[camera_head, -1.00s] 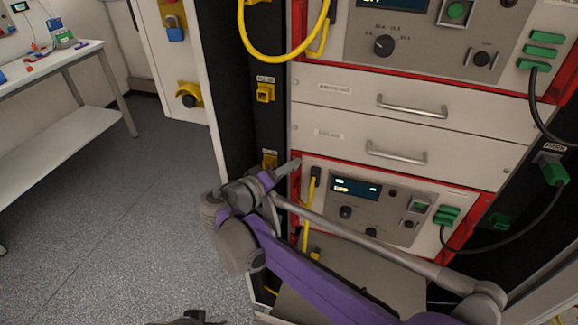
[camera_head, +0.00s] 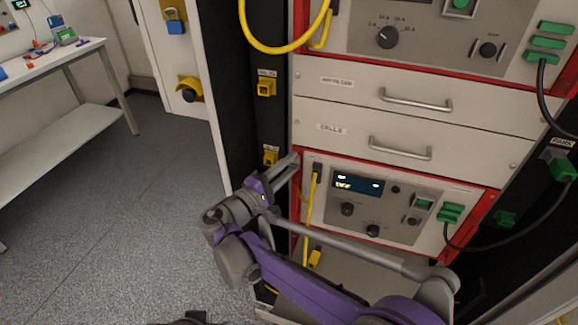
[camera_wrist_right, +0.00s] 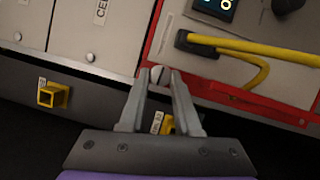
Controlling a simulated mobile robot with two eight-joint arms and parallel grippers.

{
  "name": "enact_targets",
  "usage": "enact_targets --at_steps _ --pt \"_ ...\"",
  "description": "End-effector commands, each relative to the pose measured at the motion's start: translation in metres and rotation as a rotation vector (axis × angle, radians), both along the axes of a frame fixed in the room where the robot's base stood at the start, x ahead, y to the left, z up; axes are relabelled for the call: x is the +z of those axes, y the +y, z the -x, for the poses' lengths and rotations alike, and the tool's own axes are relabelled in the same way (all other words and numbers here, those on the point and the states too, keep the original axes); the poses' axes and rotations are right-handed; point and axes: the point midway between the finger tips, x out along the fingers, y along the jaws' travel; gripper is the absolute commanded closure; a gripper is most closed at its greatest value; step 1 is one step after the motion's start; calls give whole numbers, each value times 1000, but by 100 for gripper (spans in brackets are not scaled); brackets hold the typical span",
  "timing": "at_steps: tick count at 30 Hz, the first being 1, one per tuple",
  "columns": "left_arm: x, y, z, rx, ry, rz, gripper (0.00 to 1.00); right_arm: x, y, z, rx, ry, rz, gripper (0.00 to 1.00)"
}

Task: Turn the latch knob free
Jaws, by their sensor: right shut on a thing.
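The latch knob (camera_wrist_right: 157,75) is a small round grey knob with a slot, on the left edge of the red-framed lower cycler unit (camera_head: 385,205). In the right wrist view it sits between the fingertips of my right gripper (camera_wrist_right: 158,78), which is shut on it. In the head view the same gripper (camera_head: 289,164) reaches from below to the unit's upper left corner, and its fingers hide the knob there.
A yellow cable (camera_head: 308,215) hangs from a plug just right of the gripper. Two closed drawers (camera_head: 345,135) lie above. Yellow sockets (camera_head: 266,88) line the dark post at left. Green plugs (camera_head: 450,212) and a black cable are at right. A white bench (camera_head: 75,60) stands far left.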

Motion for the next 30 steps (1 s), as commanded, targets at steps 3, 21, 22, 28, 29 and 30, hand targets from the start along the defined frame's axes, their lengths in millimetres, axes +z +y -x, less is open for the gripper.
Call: enact_targets --at_steps 3,21,22,28,29,30 --pt "-1 0 0 0 0 0 33 -1 0 0 1 12 33 100" --pt "-2 0 0 0 1 0 33 -1 0 0 1 22 65 100" --pt "-2 0 0 0 1 0 33 -1 0 0 1 22 65 63" --pt "-2 0 0 0 1 0 33 -1 0 0 1 21 65 38" --pt "-2 0 0 0 1 0 33 -1 0 0 1 21 65 38" --pt "-2 0 0 0 1 0 33 -1 0 0 1 21 65 38"
